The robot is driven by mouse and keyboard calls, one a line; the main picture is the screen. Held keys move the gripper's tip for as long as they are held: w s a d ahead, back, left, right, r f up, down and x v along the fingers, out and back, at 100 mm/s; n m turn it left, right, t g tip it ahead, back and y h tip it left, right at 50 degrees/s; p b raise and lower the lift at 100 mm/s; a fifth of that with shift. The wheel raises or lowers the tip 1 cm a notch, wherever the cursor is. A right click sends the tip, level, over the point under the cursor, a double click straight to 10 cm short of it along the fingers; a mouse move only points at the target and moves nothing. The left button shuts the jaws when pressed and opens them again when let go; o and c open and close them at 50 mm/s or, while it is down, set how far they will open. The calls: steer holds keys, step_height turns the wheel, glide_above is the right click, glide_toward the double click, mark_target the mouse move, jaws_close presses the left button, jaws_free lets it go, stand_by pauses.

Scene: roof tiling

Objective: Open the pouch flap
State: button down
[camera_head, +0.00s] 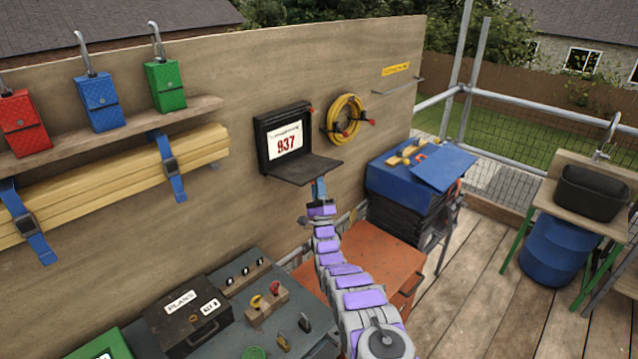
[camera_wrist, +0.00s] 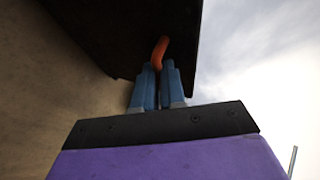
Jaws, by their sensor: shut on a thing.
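The black pouch (camera_head: 261,142) is fixed to the plywood wall, with a white card (camera_head: 286,141) reading 937 inside it. Its dark flap (camera_head: 303,169) is folded down and sticks out from the wall like a shelf. My gripper (camera_head: 319,187) is just below the flap's outer edge. In the wrist view my gripper (camera_wrist: 157,72) has its blue fingers shut on an orange pull tab (camera_wrist: 160,50). The tab hangs at the dark flap (camera_wrist: 130,35), which fills the top of that view. In the head view the tab is hidden.
A yellow coiled hose (camera_head: 346,120) hangs right of the pouch. An orange cabinet (camera_head: 375,252) and a blue-covered stack (camera_head: 408,180) stand below to the right. A black PLANS box (camera_head: 190,322) sits at lower left. Red, blue and green pouches line a shelf (camera_head: 100,137).

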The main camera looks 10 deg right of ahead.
steer(key=shift+w+a+f+y, duration=0.1)
steer(key=shift+w+a+y, duration=0.05)
steer(key=shift+a+y, duration=0.15)
steer(key=c, duration=1.6)
jaws_free()
steer(key=shift+w, duration=0.1)
steer(key=shift+o, duration=0.8)
steer(key=shift+w+a+f, duration=0.1)
steer(key=shift+w+f, duration=0.1)
steer(key=shift+f, duration=0.05)
steer(key=shift+o, duration=1.1)
steer(key=p+v, duration=0.1)
steer(key=v, duration=0.6)
steer(key=shift+s+f, duration=0.1)
steer(key=shift+f, duration=0.1)
